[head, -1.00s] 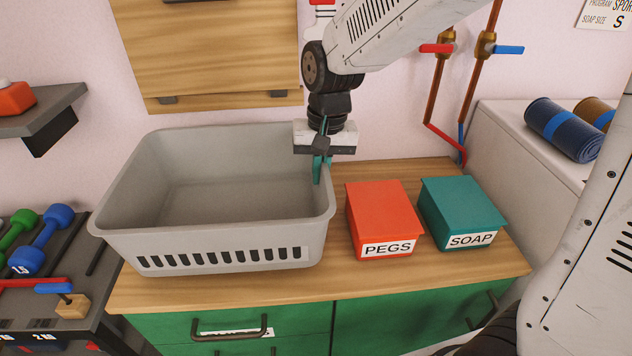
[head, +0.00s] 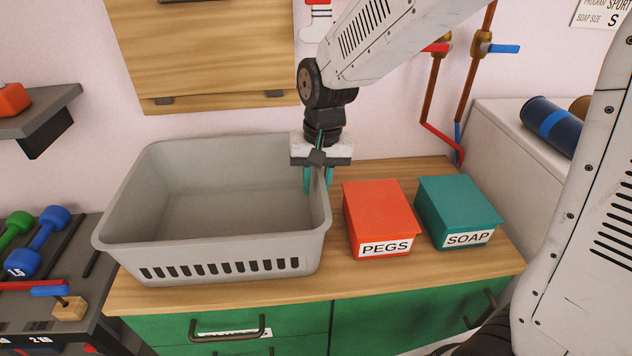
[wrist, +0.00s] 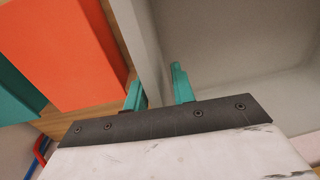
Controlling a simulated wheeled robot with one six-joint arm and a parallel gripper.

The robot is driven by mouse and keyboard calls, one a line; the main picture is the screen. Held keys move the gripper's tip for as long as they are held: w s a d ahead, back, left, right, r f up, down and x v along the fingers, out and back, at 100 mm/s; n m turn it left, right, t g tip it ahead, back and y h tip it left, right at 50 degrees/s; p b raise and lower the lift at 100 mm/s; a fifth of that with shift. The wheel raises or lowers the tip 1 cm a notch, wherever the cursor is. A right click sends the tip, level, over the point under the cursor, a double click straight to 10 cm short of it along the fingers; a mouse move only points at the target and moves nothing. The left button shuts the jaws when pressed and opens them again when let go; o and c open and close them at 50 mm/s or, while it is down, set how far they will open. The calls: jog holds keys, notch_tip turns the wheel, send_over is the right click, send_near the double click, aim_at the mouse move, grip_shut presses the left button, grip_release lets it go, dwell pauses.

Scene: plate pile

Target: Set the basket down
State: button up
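The grey basket (head: 222,252) sits upright on the wooden counter (head: 350,277), left of the red PEGS box. My gripper (head: 318,180) is at the basket's right wall, pointing down. Its two teal fingers are spread apart, one inside the basket and one outside, with the rim between them. In the wrist view my gripper (wrist: 158,90) straddles the basket wall (wrist: 148,45), and the fingers look clear of it. The basket looks empty; its near inner floor is hidden by the front wall.
The red PEGS box (head: 380,215) and teal SOAP box (head: 458,208) stand close on the right. A rack with dumbbells (head: 38,242) is at the left. A wooden wall cabinet (head: 200,50) hangs behind. Pipes with valves (head: 470,90) are at the back right.

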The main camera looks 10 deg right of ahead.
notch_tip(320, 180, up, 12)
jog(key=d, duration=0.1)
jog(key=s+d, duration=0.4)
jog(key=s, duration=0.3)
jog(key=s+d+n, duration=0.1)
jog(key=s+d, duration=0.3)
jog(key=s, duration=0.4)
jog(key=s+d+t+h, duration=0.1)
jog(key=s+d, duration=0.3)
jog(key=s, duration=0.3)
jog(key=shift+s+d+f+n, duration=0.15)
jog(key=shift+d+f+n, duration=0.05)
jog(key=shift+f+n, duration=0.15)
